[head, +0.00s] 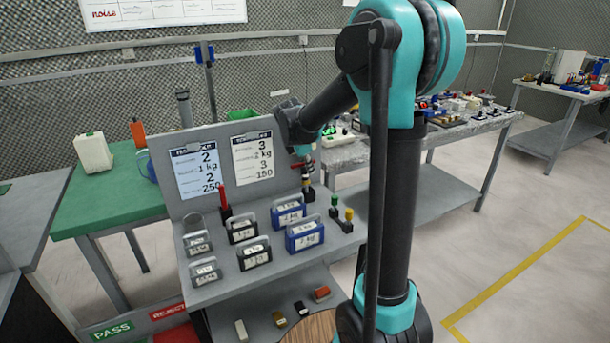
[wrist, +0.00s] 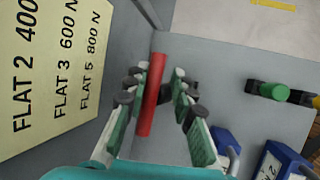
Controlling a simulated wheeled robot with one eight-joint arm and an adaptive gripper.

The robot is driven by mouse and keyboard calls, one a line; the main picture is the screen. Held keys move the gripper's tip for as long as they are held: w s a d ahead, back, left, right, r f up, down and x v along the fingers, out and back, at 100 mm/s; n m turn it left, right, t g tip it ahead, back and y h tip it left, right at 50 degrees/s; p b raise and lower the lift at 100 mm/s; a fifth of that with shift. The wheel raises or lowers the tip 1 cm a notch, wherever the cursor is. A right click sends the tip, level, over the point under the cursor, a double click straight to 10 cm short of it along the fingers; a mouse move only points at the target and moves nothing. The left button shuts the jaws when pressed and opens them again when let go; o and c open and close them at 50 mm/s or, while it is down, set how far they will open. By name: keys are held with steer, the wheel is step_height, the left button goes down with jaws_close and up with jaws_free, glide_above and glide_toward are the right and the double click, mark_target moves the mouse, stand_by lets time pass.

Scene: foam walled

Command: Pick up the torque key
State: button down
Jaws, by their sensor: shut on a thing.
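My gripper (head: 304,160) is at the right end of the sloped grey stand, in front of its back panel. In the wrist view its fingers (wrist: 158,90) are shut on a red rod-like handle (wrist: 153,95), which I take to be the torque key. Green-topped (head: 335,200) and yellow-topped (head: 348,214) upright pieces stand just right of the gripper. Another red-handled piece (head: 223,198) stands at the left.
Blue boxes (head: 304,236) and black boxes (head: 254,253) with labels sit on the stand (head: 225,290). Printed sheets (head: 195,172) are on its back panel. A green-topped table (head: 110,190) is at the left. A bench with small items (head: 470,130) is behind right. Open floor (head: 510,215) lies right.

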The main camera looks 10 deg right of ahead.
steer(key=shift+a+r, duration=0.1)
stand_by(0.3)
step_height(320, 180, up, 27)
stand_by(1.8)
